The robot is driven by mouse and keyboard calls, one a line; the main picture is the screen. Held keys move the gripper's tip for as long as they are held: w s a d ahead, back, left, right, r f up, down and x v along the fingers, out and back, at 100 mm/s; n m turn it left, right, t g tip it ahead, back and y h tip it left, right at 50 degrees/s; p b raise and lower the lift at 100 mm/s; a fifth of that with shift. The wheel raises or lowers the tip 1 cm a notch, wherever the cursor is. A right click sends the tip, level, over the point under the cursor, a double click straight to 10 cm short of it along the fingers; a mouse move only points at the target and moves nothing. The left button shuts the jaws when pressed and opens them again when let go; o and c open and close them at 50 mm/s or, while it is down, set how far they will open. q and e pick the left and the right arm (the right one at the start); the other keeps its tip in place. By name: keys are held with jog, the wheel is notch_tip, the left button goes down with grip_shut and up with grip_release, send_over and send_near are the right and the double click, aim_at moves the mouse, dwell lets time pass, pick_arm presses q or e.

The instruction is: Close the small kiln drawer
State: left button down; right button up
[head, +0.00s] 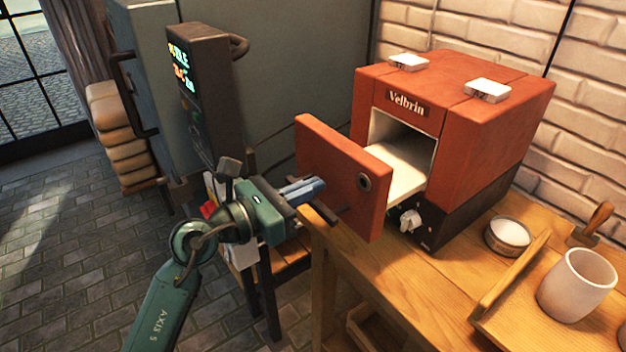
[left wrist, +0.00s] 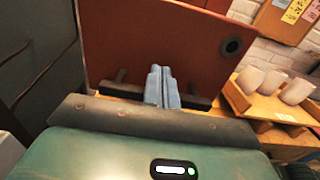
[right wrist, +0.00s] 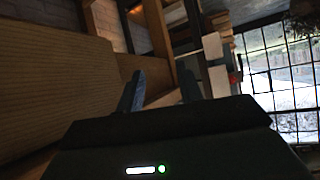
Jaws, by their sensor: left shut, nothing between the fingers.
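The small kiln (head: 480,130) is a red-brown box with a black base, standing on the wooden table. Its drawer (head: 340,165) is pulled out, with a pale tray behind the thick red front. My left gripper (head: 322,185) is shut and empty, its blue fingers pointing at the drawer front. In the left wrist view the fingers (left wrist: 162,70) lie in front of the red panel (left wrist: 150,40), between the two posts of a dark bar handle (left wrist: 195,100). Whether they touch the panel, I cannot tell. My right gripper (right wrist: 160,82) is open and empty, away from the kiln.
A white bowl (head: 508,236), a wooden tray edge (head: 512,275) and a pale cup (head: 577,285) stand right of the kiln. A large grey kiln with a dark control panel (head: 195,95) stands behind my left arm. Wooden furniture (right wrist: 60,70) lies near my right gripper.

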pick_arm(q)
jog(key=shift+w+d, duration=0.35)
jog(key=shift+d, duration=0.15)
jog(key=x, duration=1.4)
jog(key=shift+b, duration=0.35)
jog(key=shift+r, duration=0.15)
